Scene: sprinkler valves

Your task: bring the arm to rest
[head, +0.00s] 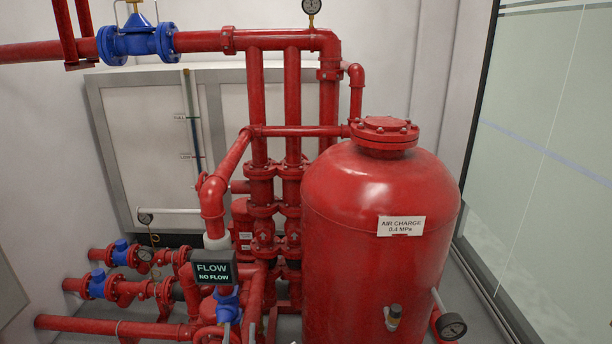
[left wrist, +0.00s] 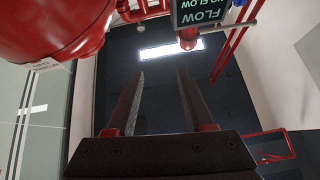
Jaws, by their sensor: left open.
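My left gripper (left wrist: 161,76) shows in the left wrist view as two dark parallel fingers with red parts at their bases. The fingers stand well apart with nothing between them, so it is open and empty. That view is upside down: the FLOW / NO FLOW display (left wrist: 201,11) appears inverted at its top, beyond the fingertips, and the red tank (left wrist: 50,25) is at upper left. Neither finger touches anything that I can see. I make out no gripper in the head view. My right gripper is in neither view.
In the head view the red tank (head: 380,265) with an AIR CHARGE label stands right of centre. The FLOW display (head: 213,272) sits left of it among red pipes. Blue valves (head: 97,284) are at lower left. A glass wall (head: 550,150) is at right.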

